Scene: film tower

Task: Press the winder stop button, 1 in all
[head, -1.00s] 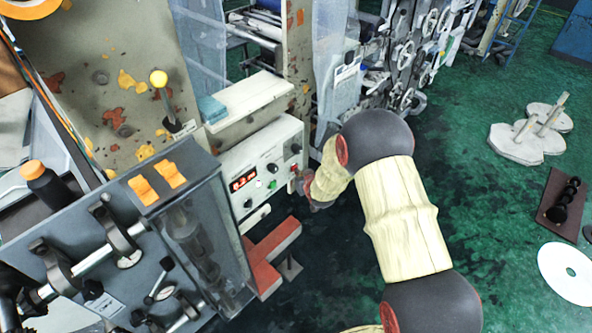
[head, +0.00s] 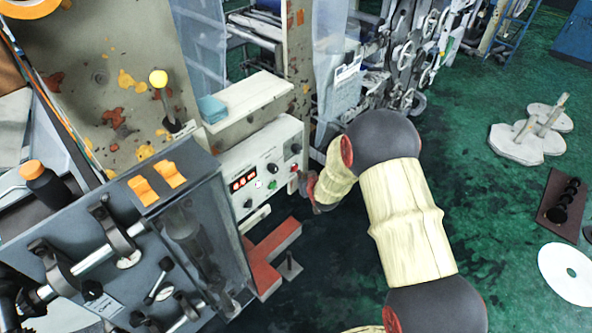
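The white winder control panel (head: 262,165) faces right in the middle of the head view. It carries a lit red number display (head: 244,180), several black knobs and small buttons. A small red button (head: 294,168) sits near its right end, just left of my gripper. I cannot read a label that marks the stop button. My gripper (head: 305,184) is small in the view, beside the panel's right end, with a narrow gap to it. Its fingers are too small and partly hidden to tell open from shut. Nothing is seen held in it.
A grey machine box with orange switches (head: 158,182) and a clear cover stands left of the panel. A red metal foot (head: 270,256) juts out below it. A yellow-knobbed lever (head: 160,82) rises above. The green floor (head: 480,220) at right is mostly open, with discs and stands.

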